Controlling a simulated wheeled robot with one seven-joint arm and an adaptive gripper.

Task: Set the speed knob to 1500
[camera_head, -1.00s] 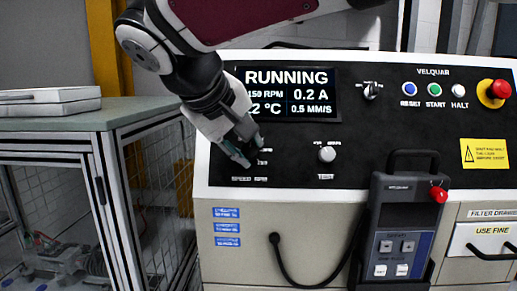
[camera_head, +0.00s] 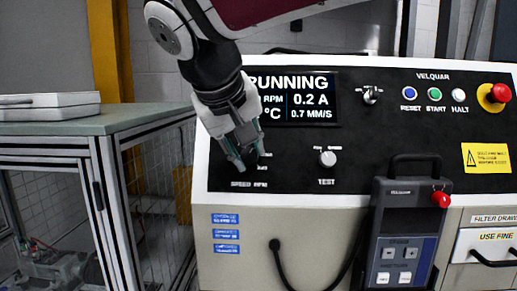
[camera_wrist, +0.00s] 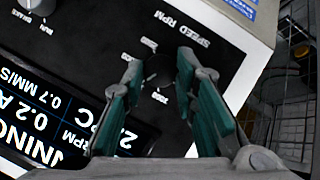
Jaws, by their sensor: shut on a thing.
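The dark speed knob (camera_wrist: 160,71) sits between the two teal fingers of my gripper (camera_wrist: 160,62) in the wrist view, below the "SPEED RPM" label (camera_wrist: 180,29). My gripper is shut on the knob. Small scale numbers stand around the knob, but its pointer is too dark to read. In the head view my gripper (camera_head: 249,159) covers the knob at the panel's left, above the speed label (camera_head: 249,184). The display (camera_head: 300,97) shows RUNNING, 0.2 A and 0.7 MM/S. My arm hides the RPM figure.
Beyond are a selector switch (camera_head: 370,94), several buttons and a red emergency stop (camera_head: 499,92). A pendant (camera_head: 405,225) hangs in front. A table (camera_head: 145,112) with a white case stands left.

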